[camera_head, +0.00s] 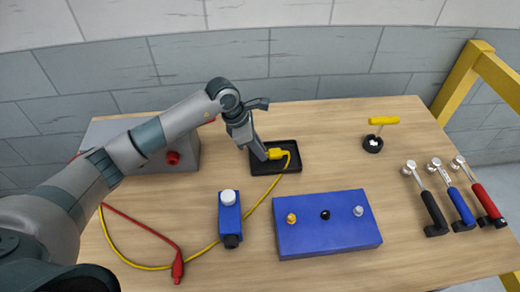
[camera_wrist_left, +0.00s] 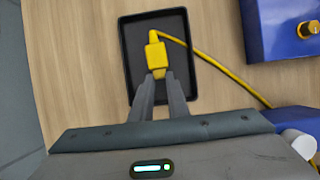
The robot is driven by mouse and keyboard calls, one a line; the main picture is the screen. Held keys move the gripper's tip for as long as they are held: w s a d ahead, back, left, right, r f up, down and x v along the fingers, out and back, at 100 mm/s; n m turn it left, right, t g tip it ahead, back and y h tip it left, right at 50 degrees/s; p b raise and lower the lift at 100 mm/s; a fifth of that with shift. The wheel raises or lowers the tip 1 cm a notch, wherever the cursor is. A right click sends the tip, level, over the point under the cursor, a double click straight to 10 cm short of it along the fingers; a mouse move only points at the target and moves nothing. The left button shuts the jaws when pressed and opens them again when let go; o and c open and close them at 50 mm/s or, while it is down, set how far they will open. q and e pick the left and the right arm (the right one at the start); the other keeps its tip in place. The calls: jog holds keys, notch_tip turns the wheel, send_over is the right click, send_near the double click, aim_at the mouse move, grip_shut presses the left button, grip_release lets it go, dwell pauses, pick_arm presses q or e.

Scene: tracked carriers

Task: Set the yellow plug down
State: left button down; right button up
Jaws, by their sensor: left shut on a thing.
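The yellow plug (camera_wrist_left: 157,57) sits between the fingertips of my left gripper (camera_wrist_left: 159,82) in the left wrist view. The gripper is shut on it, over the black tray (camera_wrist_left: 133,60). In the head view the plug (camera_head: 274,154) and gripper (camera_head: 264,155) are over the left half of the tray (camera_head: 291,168). I cannot tell whether the plug touches the tray floor. A yellow cable (camera_head: 260,203) runs from the plug across the table. My right gripper is not in view.
A blue box with terminals (camera_head: 328,240) and a smaller blue device (camera_head: 229,222) stand in front. A grey box (camera_head: 180,157) is behind my left arm. A red lead (camera_head: 177,267) lies front left. A yellow-handled tool (camera_head: 383,121) and several wrenches (camera_head: 462,207) are right.

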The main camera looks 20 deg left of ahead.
pick_arm(q)
jog(key=shift+f, duration=0.6)
jog(key=shift+f, duration=0.1)
jog(key=shift+f, duration=0.1)
jog(key=c, duration=1.5)
grip_release()
jog(key=shift+o, duration=0.2)
jog(key=shift+r, duration=0.2)
